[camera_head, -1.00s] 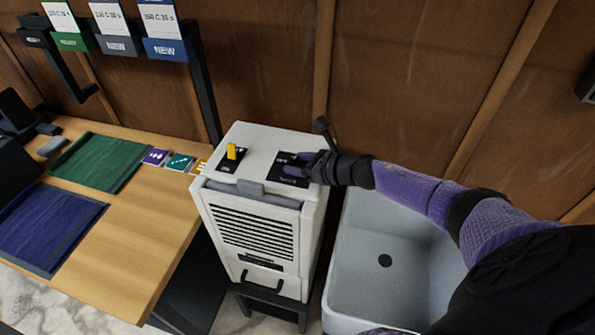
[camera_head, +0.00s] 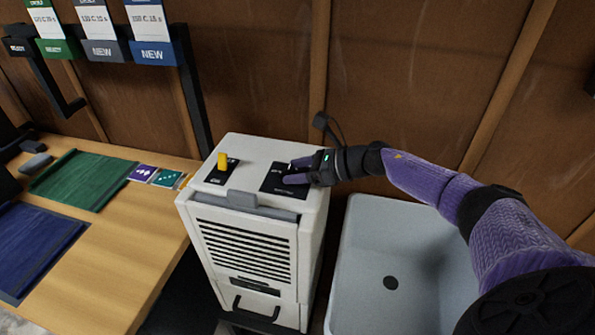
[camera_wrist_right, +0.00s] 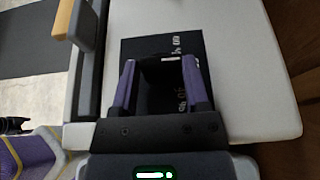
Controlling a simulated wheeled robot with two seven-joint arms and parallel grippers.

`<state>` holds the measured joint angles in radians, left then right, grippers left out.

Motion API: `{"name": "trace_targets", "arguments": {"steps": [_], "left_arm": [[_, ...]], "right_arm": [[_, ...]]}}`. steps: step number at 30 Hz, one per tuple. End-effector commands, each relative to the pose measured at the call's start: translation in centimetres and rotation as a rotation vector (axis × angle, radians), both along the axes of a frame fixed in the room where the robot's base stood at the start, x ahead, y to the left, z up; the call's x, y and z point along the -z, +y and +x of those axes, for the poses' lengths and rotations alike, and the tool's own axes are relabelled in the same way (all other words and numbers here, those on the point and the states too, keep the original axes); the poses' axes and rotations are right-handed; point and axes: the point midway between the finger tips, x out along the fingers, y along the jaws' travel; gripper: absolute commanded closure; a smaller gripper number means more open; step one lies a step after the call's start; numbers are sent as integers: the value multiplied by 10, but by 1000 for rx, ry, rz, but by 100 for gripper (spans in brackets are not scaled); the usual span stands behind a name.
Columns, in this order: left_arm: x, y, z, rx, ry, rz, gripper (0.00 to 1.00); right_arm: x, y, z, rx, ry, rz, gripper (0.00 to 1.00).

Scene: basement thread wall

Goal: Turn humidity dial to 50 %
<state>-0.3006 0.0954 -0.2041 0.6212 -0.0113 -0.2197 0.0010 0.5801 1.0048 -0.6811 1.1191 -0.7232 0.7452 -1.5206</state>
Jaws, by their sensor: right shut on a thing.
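The white dehumidifier (camera_head: 262,151) stands between the wooden table and the sink. Its top carries a black dial panel (camera_head: 272,185), which also shows in the right wrist view (camera_wrist_right: 190,50) with small white markings. My right gripper (camera_head: 291,173) is over this panel, its purple fingers on either side of a dark dial (camera_wrist_right: 160,82) in the right wrist view. It is shut on this dial. The dial's setting cannot be read, since the markings are small and partly covered. A yellow switch (camera_head: 222,161) stands upright on a second black plate at the left of the top. My left gripper is not in view.
A pale sink (camera_head: 360,285) is right of the machine, under my right arm. The wooden table (camera_head: 120,240) at left holds green (camera_head: 80,180) and blue (camera_head: 35,240) mats and small cards. A brown panelled wall (camera_head: 260,60) stands close behind.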

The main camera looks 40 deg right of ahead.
Motion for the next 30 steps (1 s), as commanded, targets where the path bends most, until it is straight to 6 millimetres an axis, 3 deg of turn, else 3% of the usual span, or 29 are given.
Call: {"name": "trace_targets", "arguments": {"steps": [3, 4, 9, 20, 30], "left_arm": [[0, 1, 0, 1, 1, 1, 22], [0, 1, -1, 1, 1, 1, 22], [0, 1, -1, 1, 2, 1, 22], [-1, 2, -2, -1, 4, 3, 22], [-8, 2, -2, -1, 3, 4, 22]], "right_arm": [[-1, 0, 1, 1, -3, 1, 100], [-1, 0, 1, 2, -4, 0, 39], [-1, 0, 1, 1, -3, 1, 6], [-4, -6, -6, 4, -1, 1, 6], [-33, -53, -61, 3, 4, -2, 6]]}}
